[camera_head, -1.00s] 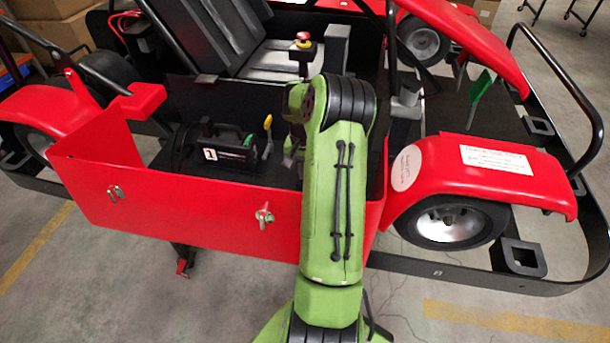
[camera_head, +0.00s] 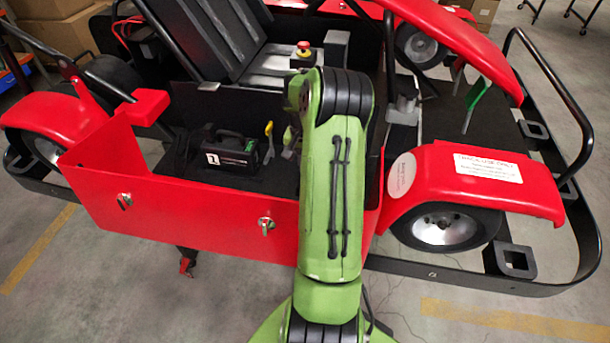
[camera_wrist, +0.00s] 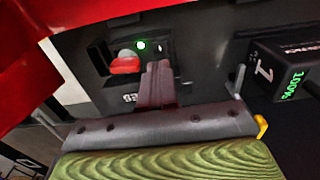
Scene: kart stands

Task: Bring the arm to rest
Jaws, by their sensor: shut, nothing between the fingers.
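My green arm (camera_head: 335,205) reaches over the kart's red side panel (camera_head: 190,215) into its side bay. A red switch (camera_wrist: 125,64) and a lit green light (camera_wrist: 141,45) are on this panel near the fingertips. I cannot tell whether the fingertips touch the panel.
A black box marked 1 (camera_head: 232,157) sits in the bay, left of my arm. It shows a green 100% display in the wrist view (camera_wrist: 292,84). A yellow-tipped lever (camera_head: 269,130) stands beside it. A red fender (camera_head: 480,182) lies to the right. Red bodywork (camera_wrist: 70,35) is close by at upper left.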

